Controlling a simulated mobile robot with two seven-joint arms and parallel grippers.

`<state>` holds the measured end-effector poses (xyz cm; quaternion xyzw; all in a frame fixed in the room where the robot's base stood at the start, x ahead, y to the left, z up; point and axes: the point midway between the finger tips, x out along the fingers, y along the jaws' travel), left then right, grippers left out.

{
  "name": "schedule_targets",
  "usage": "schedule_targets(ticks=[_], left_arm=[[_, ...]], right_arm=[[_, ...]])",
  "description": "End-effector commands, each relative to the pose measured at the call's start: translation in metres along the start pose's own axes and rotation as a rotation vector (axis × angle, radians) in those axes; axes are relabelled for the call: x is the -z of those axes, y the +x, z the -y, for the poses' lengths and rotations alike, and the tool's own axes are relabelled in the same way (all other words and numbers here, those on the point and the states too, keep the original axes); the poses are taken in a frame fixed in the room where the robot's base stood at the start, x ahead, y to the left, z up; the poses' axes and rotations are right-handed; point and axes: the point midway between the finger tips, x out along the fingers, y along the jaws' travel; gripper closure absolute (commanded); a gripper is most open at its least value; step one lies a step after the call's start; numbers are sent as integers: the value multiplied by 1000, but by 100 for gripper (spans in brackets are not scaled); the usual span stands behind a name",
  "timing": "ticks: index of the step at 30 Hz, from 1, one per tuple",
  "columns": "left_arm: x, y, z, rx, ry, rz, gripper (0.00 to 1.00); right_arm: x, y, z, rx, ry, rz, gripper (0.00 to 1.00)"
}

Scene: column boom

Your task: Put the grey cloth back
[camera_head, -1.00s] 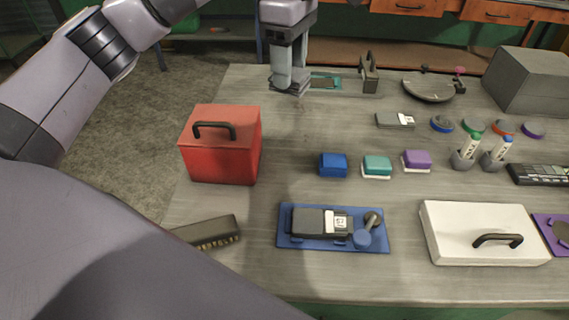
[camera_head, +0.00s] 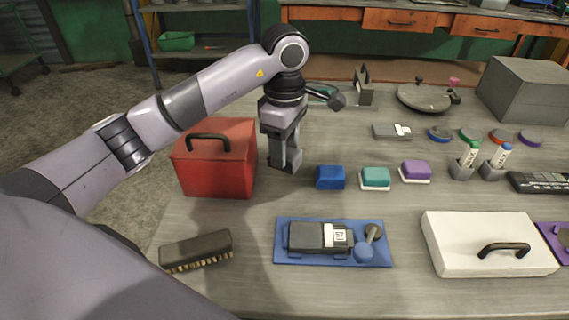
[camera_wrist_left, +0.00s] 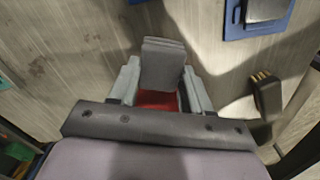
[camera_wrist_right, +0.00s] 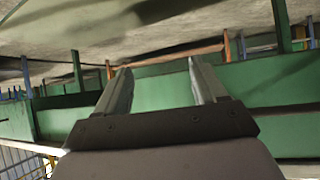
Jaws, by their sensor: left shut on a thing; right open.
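My left gripper (camera_head: 284,163) points down just right of the red box and left of the blue folded piece, low over the table. In the left wrist view its fingers (camera_wrist_left: 160,90) are shut on a grey block-like piece, apparently the grey cloth (camera_wrist_left: 163,62). A red patch (camera_wrist_left: 157,98) shows between the fingers below it; I cannot tell what it belongs to. In the head view the fingers mostly hide the held piece, and I cannot tell whether it touches the table. My right gripper (camera_wrist_right: 160,88) is open and empty, away from the table.
The red box (camera_head: 215,160) with a black handle stands close on the left. Blue (camera_head: 330,177), teal (camera_head: 375,178) and purple (camera_head: 415,171) pieces stand in a row to the right. A brush (camera_head: 196,250), blue tray (camera_head: 283,258) and white lidded box (camera_head: 450,235) lie nearer.

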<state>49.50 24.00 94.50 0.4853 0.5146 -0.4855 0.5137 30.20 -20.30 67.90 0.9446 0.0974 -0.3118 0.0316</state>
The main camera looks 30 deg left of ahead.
Motion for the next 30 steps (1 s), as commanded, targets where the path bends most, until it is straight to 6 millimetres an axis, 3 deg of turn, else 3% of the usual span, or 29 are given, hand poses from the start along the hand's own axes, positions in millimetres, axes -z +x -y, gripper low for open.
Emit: schedule_targets(ticks=[12, 23, 24, 25, 30], left_arm=[[0, 45, 0, 1, 1, 1, 81], [0, 50, 0, -1, 1, 0, 81], [0, 49, 0, -1, 0, 0, 39], [0, 48, 0, 0, 0, 0, 29], [0, 48, 0, 0, 0, 0, 27]], right_arm=[[2, -1, 0, 0, 0, 0, 30], [-2, 1, 0, 0, 0, 0, 30], [-1, 0, 0, 0, 0, 0, 30], [0, 0, 0, 0, 0, 0, 30], [0, 0, 0, 0, 0, 0, 30]])
